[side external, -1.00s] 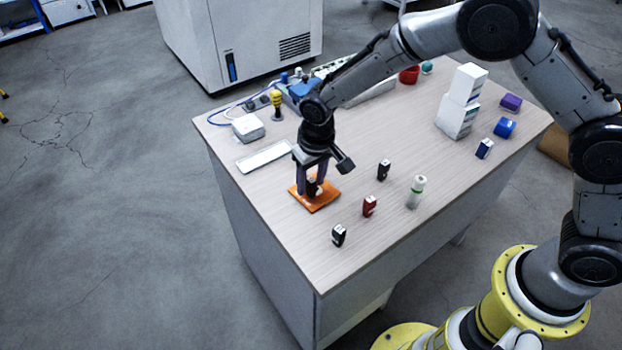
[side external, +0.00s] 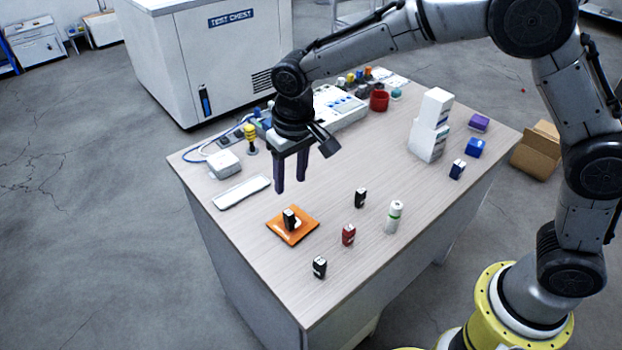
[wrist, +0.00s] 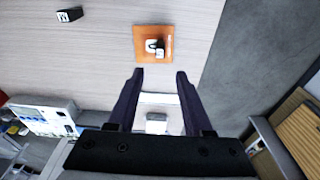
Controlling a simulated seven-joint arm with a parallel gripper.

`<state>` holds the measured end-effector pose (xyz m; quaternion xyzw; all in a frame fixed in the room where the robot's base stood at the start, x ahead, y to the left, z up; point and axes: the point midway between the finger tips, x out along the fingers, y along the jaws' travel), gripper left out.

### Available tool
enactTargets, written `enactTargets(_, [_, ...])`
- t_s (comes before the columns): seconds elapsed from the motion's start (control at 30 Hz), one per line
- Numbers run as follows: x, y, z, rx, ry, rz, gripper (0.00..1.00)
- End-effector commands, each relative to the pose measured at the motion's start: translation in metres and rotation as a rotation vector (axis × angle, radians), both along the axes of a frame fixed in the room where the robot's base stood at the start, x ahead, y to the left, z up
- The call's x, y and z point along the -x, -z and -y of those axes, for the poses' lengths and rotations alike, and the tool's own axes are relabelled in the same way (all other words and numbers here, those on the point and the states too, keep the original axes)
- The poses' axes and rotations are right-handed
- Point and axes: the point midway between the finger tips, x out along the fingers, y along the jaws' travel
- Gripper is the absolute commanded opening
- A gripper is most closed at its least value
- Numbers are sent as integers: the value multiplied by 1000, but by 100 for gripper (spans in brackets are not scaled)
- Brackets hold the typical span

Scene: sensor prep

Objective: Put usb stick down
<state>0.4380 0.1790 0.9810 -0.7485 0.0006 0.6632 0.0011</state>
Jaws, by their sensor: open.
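A black usb stick (side external: 289,219) stands upright on an orange square pad (side external: 309,222) on the table. In the wrist view the usb stick (wrist: 159,50) is on the orange pad (wrist: 139,38), beyond my fingertips. My gripper (side external: 290,187) is open and empty, raised above the table and clear of the usb stick. The wrist view also shows my gripper (wrist: 160,74) with its two dark fingers apart and nothing between them.
More small sticks stand on the table: a black one (side external: 360,198), a red one (side external: 348,235) and another black one (side external: 319,267). A white-green bottle (side external: 394,217), stacked white boxes (side external: 428,140) and a flat white tray (side external: 241,193) stand around. The front table corner is clear.

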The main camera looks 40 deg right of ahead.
Motion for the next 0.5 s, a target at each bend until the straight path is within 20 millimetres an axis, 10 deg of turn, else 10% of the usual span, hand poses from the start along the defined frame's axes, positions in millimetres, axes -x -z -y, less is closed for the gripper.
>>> enactTargets(0.27, [2,-7,4,-3,1,6,51])
enactTargets(0.5, [44,-72,59,-29,7,84,51])
